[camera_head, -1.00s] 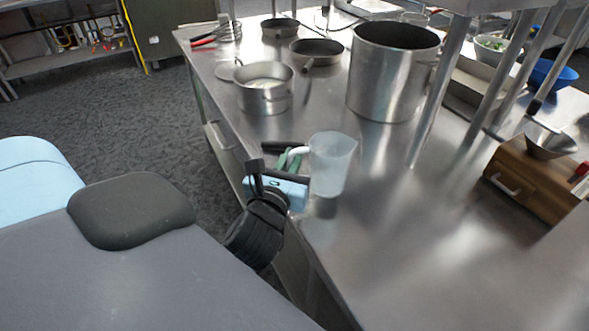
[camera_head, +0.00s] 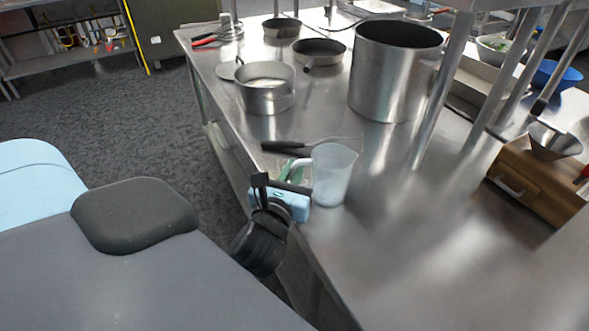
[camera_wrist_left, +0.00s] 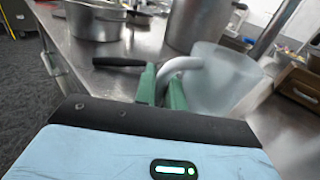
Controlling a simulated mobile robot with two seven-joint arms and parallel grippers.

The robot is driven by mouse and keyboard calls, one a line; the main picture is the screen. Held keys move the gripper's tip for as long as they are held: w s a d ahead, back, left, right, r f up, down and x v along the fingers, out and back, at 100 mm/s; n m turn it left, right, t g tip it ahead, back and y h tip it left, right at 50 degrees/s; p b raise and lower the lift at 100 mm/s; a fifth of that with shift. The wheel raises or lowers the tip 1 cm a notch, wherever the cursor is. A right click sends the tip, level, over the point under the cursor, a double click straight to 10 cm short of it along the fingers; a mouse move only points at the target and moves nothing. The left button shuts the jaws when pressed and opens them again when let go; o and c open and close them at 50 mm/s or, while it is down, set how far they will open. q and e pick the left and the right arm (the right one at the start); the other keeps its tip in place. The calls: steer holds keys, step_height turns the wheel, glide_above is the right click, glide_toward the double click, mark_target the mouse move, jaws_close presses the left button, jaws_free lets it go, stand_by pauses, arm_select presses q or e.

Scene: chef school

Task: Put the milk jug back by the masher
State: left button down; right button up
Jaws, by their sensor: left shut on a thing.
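The milk jug (camera_head: 333,174) is translucent white and upright at the near left edge of the steel table (camera_head: 400,235). It shows large in the left wrist view (camera_wrist_left: 225,82). My left gripper (camera_head: 294,168) is shut on the jug's white handle, with green fingers (camera_wrist_left: 162,88) on either side of it. I cannot tell whether the jug's base touches the table. A black-handled utensil (camera_head: 287,146) with a thin metal shaft, possibly the masher, lies just behind the jug. Its far end is indistinct. My right gripper is out of view.
A saucepan (camera_head: 267,88), a tall stockpot (camera_head: 393,75) and two pans stand farther back. Shelf posts (camera_head: 437,90) rise right of the stockpot. A wooden box (camera_head: 530,180) stands at the right. The tabletop right of the jug is clear.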

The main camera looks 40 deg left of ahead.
arm_select(q)
steer(key=c, duration=1.5)
jaws_free()
steer(key=shift+f, duration=0.15)
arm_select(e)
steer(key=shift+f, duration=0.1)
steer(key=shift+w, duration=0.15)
